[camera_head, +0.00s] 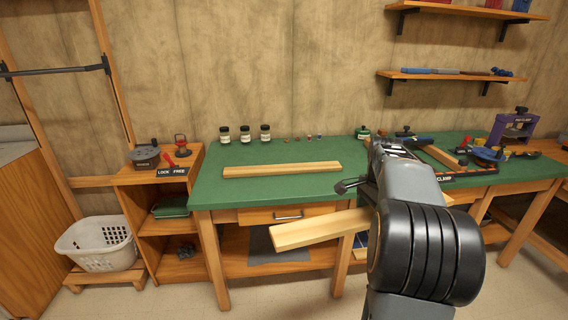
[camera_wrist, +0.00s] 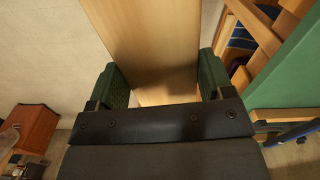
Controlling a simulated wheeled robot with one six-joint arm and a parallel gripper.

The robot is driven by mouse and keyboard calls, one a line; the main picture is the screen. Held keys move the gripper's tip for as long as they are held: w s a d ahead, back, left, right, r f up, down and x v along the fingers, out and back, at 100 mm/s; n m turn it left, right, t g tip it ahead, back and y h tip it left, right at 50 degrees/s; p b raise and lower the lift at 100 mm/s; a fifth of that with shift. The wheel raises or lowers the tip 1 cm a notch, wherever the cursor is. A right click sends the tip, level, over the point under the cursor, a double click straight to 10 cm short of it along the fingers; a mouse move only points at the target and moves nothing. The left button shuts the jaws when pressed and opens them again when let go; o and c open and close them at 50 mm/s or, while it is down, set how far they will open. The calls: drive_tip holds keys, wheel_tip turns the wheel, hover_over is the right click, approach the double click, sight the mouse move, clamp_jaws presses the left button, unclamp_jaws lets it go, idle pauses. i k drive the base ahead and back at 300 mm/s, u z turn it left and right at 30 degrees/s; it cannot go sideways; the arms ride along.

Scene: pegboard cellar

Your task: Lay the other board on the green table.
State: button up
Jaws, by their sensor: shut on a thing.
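One long pale wooden board (camera_head: 282,170) lies flat on the left part of the green table (camera_head: 240,190). A second wooden board (camera_head: 320,229) is held out in front of the table, below the level of its top, and its right end is hidden behind my arm. In the wrist view my gripper (camera_wrist: 163,86) has its two green pads against the sides of this board (camera_wrist: 153,40), shut on it. In the head view my arm hides the gripper.
Several jars (camera_head: 245,134) and small items stand along the table's back edge. A purple clamp (camera_head: 513,128) and other tools crowd the right side. A shelf unit (camera_head: 160,220) and a white basket (camera_head: 97,243) stand to the left. The green top is clear around the lying board.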

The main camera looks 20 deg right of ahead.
sight(271, 162)
drive_tip(key=u, duration=0.05)
drive_tip(key=i, duration=1.75)
